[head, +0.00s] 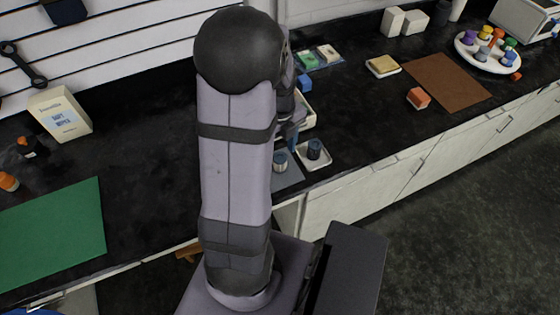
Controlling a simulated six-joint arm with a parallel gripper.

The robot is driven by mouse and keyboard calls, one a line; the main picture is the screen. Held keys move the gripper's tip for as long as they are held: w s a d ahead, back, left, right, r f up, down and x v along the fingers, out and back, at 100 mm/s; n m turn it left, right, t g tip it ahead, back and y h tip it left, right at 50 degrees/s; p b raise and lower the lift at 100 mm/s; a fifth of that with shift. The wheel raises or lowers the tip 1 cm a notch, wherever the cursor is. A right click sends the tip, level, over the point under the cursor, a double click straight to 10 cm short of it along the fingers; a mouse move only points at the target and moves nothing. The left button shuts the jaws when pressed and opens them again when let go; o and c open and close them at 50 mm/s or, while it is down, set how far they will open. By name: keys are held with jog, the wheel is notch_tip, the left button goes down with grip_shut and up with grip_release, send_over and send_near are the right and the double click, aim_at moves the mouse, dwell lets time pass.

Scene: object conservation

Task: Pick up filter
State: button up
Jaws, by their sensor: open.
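Two small dark cylinders stand near the front edge of the black counter; either may be the filter, and I cannot tell which. One cylinder (280,161) stands on a grey mat (290,179), just right of my arm. The other cylinder (315,149) stands in a small white tray (325,161). My gripper (287,141) is partly hidden behind my arm. It is open and appears just above the cylinder on the mat; whether it touches it is not clear.
A pale bin (308,115) stands behind the tray. An orange block (418,98) lies by a brown mat (447,82). A round white tray (463,53) holds several coloured pieces. A green mat (55,230) and a white box (60,115) are at left.

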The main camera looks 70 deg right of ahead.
aim_at(280, 157)
jog(key=shift+f+p, duration=0.95)
jog(key=shift+f, duration=1.6)
jog(key=c, duration=1.1)
